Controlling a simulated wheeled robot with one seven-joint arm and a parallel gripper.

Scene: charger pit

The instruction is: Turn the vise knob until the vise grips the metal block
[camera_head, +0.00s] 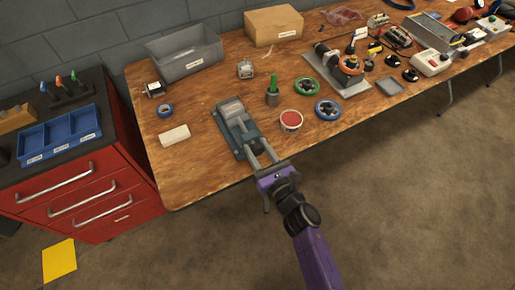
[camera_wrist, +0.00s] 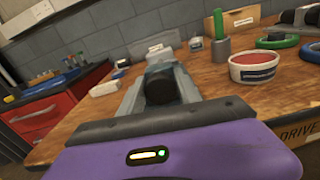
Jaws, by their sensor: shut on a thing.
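The vise (camera_head: 226,121) is blue-grey and lies near the table's front edge, its long side pointing at my gripper. Its dark round knob (camera_wrist: 161,87) is at the near end and fills the middle of the wrist view. My gripper (camera_head: 257,147) comes in from the front edge, with one finger on each side of the knob, and is shut on it. A pale grey block-like piece (camera_head: 232,107) sits at the vise's far end; I cannot tell whether it is the metal block or a jaw. The fingers and knob hide part of the vise in the wrist view.
A red-topped round tin (camera_head: 291,121) and a green-handled tool in a grey holder (camera_head: 272,97) stand right of the vise. A white block (camera_head: 174,136) lies to its left. Green (camera_head: 307,86) and blue (camera_head: 328,110) rings lie further right. A red drawer cabinet (camera_head: 85,190) stands left.

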